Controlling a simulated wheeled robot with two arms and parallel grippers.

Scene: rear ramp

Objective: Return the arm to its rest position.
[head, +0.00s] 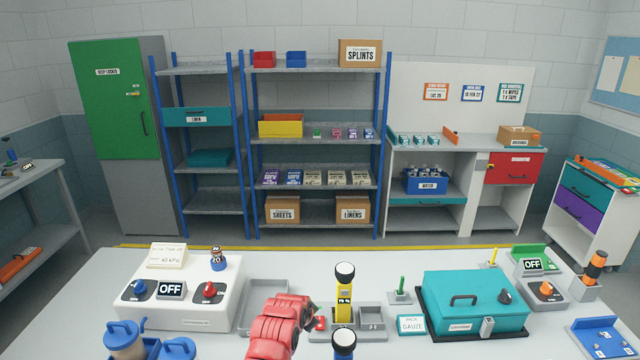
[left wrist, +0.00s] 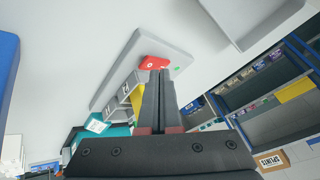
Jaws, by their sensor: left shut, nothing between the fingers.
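My left arm, with red links, comes in from the bottom of the head view. Its gripper (head: 314,318) is low over the white table (head: 225,340), beside a grey compartmented holder (head: 371,311). In the left wrist view the two dark fingers (left wrist: 158,80) are together and empty. A small red piece (left wrist: 152,63) at the end of the holder (left wrist: 123,75) shows just beyond the fingertips; whether they touch it I cannot tell. My right gripper is not in view.
A yellow upright device (head: 344,295) stands at the holder. A white box with knobs (head: 180,300) and a grey tray (head: 265,290) are to the left. A teal case (head: 474,305) is to the right. Blue-lidded jars (head: 124,335) stand at the front left.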

